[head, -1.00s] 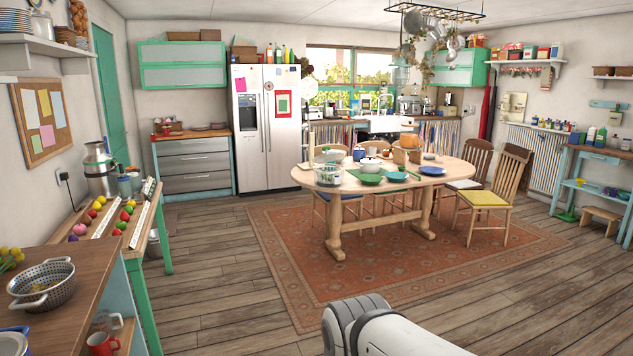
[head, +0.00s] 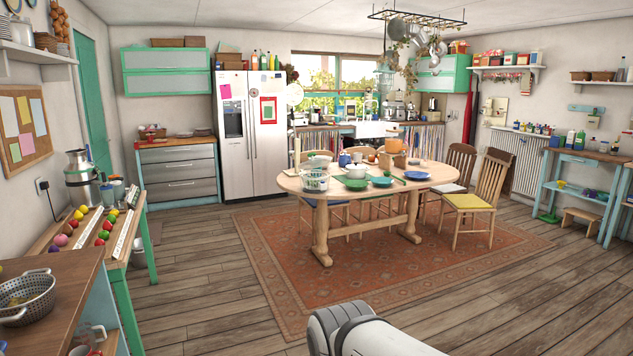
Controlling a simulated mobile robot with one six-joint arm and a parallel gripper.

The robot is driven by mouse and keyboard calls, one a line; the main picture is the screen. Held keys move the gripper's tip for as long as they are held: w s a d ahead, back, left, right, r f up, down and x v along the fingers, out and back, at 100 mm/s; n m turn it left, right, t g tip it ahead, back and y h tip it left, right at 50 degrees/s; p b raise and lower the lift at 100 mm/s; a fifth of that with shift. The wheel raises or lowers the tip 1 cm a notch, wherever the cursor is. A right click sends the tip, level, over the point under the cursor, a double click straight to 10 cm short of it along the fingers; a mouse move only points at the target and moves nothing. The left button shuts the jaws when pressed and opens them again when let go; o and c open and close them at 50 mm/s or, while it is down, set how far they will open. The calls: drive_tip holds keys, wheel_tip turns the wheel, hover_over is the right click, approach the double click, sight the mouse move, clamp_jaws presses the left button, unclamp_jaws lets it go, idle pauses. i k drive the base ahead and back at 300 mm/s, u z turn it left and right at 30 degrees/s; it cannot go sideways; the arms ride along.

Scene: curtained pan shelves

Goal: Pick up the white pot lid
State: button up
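A small white pot with what looks like a white lid (head: 356,166) on top stands among the dishes on the wooden dining table (head: 300,186). It is small in the head view, so I cannot make out the lid's edge clearly. Another rounded white piece (head: 320,160) sits left of it, behind a clear container; I cannot tell if it is a lid or a bowl. My white arm shows at the bottom middle, well short of the table. My gripper is not in view.
Chairs (head: 490,190) stand at the table's right and far sides. A red rug (head: 300,285) and open wooden floor lie before the table. A counter with a colander (head: 27,299) is close at left. A blue side table (head: 578,170) stands at right.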

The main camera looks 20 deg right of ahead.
sight(355, 166)
drive_tip(key=z, duration=0.35)
drive_tip(key=i, duration=0.95)
drive_tip(key=z, duration=0.9)
drive_tip(key=i, duration=2)
drive_tip(key=z, duration=0.45)
drive_tip(key=i, duration=1.95)
drive_tip(key=u, duration=0.95)
drive_tip(key=i, duration=2.05)
drive_tip(key=u, duration=0.8)
drive_tip(key=k, duration=0.7)
drive_tip(key=u, duration=0.15)
